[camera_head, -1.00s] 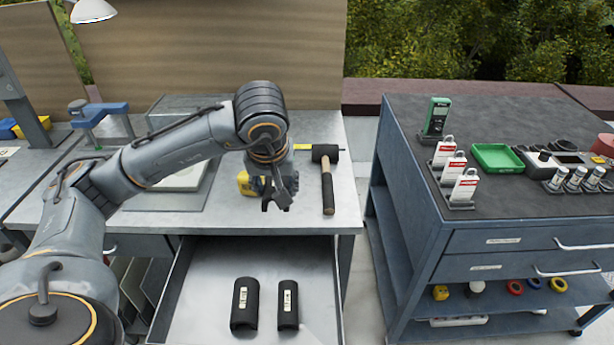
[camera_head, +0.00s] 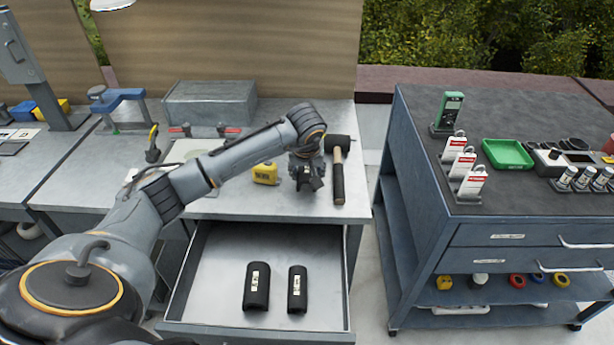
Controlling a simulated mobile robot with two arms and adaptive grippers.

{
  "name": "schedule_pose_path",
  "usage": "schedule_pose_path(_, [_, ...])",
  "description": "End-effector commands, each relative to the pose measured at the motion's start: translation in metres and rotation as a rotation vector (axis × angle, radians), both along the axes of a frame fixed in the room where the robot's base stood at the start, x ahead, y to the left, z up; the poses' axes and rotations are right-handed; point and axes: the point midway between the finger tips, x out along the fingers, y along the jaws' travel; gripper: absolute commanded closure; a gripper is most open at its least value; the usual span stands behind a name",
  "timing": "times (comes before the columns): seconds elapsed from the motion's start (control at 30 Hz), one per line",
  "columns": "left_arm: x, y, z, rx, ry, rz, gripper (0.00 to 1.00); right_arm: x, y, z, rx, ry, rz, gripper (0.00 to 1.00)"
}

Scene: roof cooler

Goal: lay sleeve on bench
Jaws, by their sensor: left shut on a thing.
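My left gripper (camera_head: 309,181) points down over the right part of the bench (camera_head: 235,203), beside the hammer. It is shut on a small dark thing, which may be a sleeve. The fingers hide most of it, and I cannot tell whether it touches the bench top. Two black half-round sleeves with pale labels, a left one (camera_head: 257,287) and a right one (camera_head: 297,290), lie side by side in the open drawer (camera_head: 215,283) below the bench. My right gripper is not in view.
A hammer (camera_head: 338,180) lies just right of my left gripper, and a yellow tape measure (camera_head: 265,173) sits left of it. A grey box (camera_head: 209,103) stands at the back. A dark cart (camera_head: 420,190) stands right, across a gap. The front bench strip is clear.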

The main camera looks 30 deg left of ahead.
Motion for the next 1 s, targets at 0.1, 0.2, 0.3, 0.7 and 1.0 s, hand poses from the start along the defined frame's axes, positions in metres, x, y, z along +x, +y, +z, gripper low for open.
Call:
schedule_pose_path(0.1, [-0.002, -0.001, -0.014, -0.001, 0.004, -0.001, 0.72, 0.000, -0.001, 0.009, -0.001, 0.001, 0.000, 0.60])
schedule_pose_path(0.2, [-0.001, -0.001, -0.019, -0.002, 0.001, -0.001, 0.72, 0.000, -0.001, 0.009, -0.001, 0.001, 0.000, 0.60])
schedule_pose_path(0.3, [-0.001, 0.000, -0.020, 0.000, 0.000, -0.001, 0.72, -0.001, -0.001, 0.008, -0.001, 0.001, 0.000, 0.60])
schedule_pose_path(0.7, [-0.001, 0.000, -0.022, 0.000, 0.001, -0.001, 0.28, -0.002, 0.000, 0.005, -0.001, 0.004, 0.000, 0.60])
schedule_pose_path(1.0, [-0.001, -0.001, -0.020, 0.000, 0.001, -0.001, 0.28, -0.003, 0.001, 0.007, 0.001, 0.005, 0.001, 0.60])
